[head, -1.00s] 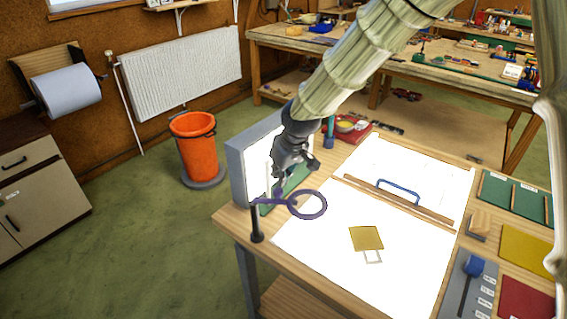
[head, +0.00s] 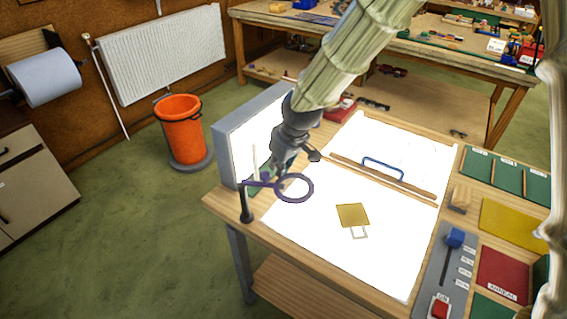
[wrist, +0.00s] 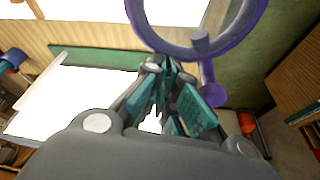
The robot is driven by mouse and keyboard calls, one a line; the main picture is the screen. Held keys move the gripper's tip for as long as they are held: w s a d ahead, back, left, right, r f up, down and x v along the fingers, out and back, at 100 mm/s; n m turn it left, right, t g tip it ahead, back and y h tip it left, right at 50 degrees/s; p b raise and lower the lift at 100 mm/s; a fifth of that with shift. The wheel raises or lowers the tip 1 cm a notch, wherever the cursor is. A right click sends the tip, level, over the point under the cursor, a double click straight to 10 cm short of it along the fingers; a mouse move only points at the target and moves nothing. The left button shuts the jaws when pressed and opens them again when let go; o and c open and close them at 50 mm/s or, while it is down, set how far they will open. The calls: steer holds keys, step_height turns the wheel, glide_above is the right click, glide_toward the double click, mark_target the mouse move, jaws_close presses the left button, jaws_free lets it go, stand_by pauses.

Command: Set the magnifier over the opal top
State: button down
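The magnifier (head: 308,199) is a purple ring on a thin arm from a short black post (head: 245,205) at the table's left corner. In the head view its ring overlaps the left part of the bright white opal top (head: 335,265). In the wrist view the ring (wrist: 163,42) fills the upper right, partly against white and partly against green floor, with a purple ball (wrist: 213,95) below it. My gripper (head: 276,176) is just behind the magnifier's arm. In the wrist view its fingertips (wrist: 161,70) look together, beside the ring, with nothing seen between them. Contact is unclear.
An amber glass piece (head: 352,215) and a small pale outline lie on the white top. A wooden bar (head: 400,187) with a blue handle crosses it. An upright lit box (head: 222,155) stands behind my gripper. Coloured sheets and a control panel (head: 437,275) are at the right.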

steer(key=shift+d, duration=0.1)
steer(key=w+a+p, duration=0.1)
steer(key=w+a, duration=0.1)
steer(key=w, duration=0.1)
steer(key=a+b+v, duration=0.1)
steer(key=b+v, duration=0.2)
steer(key=v, duration=0.7)
steer(key=s+a+n+g+p, duration=0.2)
steer(key=s+n+g, duration=0.3)
steer(key=s+n, duration=0.8)
steer(key=w+f+n+p, duration=0.3)
steer(key=f+p, duration=0.3)
steer(key=f, duration=0.3)
steer(key=shift+w+d+n+y, duration=0.2)
steer(key=shift+d+n+y, duration=0.1)
steer(key=shift+d, duration=0.05)
stand_by(0.3)
